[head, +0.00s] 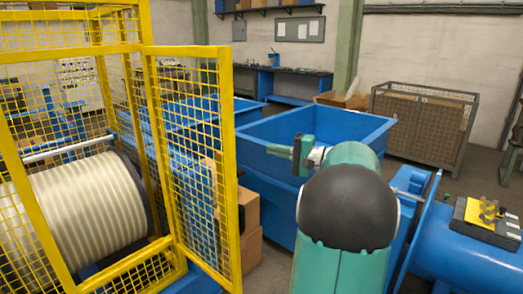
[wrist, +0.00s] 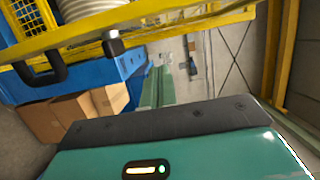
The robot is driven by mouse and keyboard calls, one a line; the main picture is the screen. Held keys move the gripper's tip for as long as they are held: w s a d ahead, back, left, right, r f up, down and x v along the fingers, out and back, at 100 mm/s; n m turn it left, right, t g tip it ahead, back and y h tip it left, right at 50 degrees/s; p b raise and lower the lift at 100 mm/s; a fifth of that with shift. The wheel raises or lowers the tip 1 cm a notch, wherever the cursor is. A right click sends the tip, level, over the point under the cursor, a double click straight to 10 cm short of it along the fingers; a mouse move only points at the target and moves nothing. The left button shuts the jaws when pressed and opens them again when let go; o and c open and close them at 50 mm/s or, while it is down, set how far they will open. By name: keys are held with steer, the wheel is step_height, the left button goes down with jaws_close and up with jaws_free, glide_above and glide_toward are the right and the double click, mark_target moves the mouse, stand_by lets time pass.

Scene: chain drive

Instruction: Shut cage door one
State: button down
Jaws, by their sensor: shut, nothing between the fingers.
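A yellow mesh cage (head: 28,170) stands at the left of the head view around a large pale grooved drum (head: 90,205). Its yellow-framed mesh door (head: 228,170) stands open, swung out toward me. My gripper (head: 284,151) is to the right of the door, apart from it, over the blue bin; it is shut and empty. My black and teal arm hides part of the view behind it. In the wrist view, yellow cage framing (wrist: 180,22) crosses the top, with a dark U-shaped handle (wrist: 42,78) at the left and a small dark block (wrist: 113,46) beside it.
Blue bins (head: 345,125) fill the middle behind my arm. Cardboard boxes (head: 250,215) stand just behind the door. A blue cylindrical machine (head: 470,260) is at the right, and a mesh crate (head: 425,120) is at the back right.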

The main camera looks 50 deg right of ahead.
steer(key=w+a, duration=0.6)
steer(key=w, duration=0.1)
steer(key=shift+a, duration=0.25)
stand_by(0.3)
